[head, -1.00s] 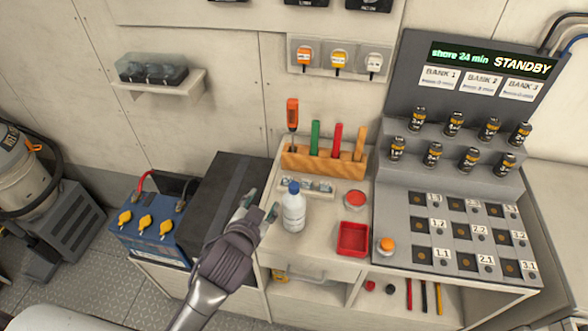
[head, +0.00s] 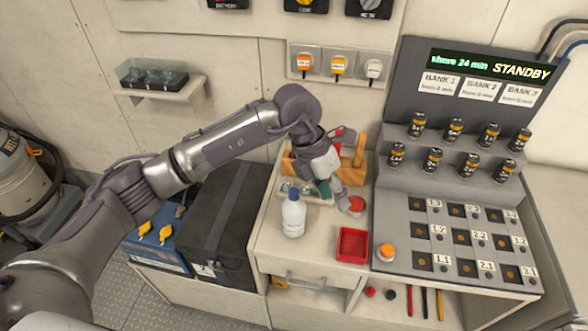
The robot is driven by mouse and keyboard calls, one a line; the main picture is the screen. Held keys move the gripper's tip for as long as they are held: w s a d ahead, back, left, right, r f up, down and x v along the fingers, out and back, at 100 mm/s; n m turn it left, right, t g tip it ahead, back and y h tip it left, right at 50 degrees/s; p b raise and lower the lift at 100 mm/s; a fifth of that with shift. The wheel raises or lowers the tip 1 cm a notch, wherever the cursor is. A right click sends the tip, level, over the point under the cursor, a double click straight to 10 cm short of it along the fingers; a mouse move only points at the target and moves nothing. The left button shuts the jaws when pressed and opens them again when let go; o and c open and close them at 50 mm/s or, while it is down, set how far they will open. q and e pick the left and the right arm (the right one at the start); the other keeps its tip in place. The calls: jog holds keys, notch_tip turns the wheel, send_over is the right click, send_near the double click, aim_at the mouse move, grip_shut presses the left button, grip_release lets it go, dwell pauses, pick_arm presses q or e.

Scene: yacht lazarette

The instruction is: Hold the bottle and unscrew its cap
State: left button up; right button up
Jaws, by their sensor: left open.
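The bottle (head: 293,217) is white with a blue cap (head: 293,193). It stands upright on the counter, left of the red tray, with the cap on. My left arm reaches in from the left, passing above and behind the bottle. My left gripper (head: 338,198) is open, pointing down, to the right of the bottle and apart from it. Its fingers are near the round red-topped tin (head: 354,205), and I cannot tell whether they touch it. My right gripper is not in view.
A wooden tool rack (head: 352,170) is partly hidden behind my gripper. A red tray (head: 352,244) and an orange button (head: 386,252) lie to the right. The battery console (head: 457,235) fills the right side. The counter in front of the bottle is clear.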

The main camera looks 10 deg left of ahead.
aim_at(294, 191)
pick_arm(q)
jog(key=w+a+y, duration=0.1)
jog(key=a, duration=0.2)
jog(key=w+a+r+y, duration=0.1)
jog(key=a+y, duration=0.1)
jog(key=a, duration=0.1)
jog(key=w+a+y, duration=0.1)
jog(key=a, duration=0.2)
jog(key=shift+w+r+n+t+y, duration=0.2)
jog(key=shift+n+t+y, duration=0.1)
jog(key=shift+n+t, duration=0.1)
jog(key=shift+d+f+b, duration=0.1)
jog(key=shift+f+b, duration=1.75)
jog(key=shift+f, duration=1.85)
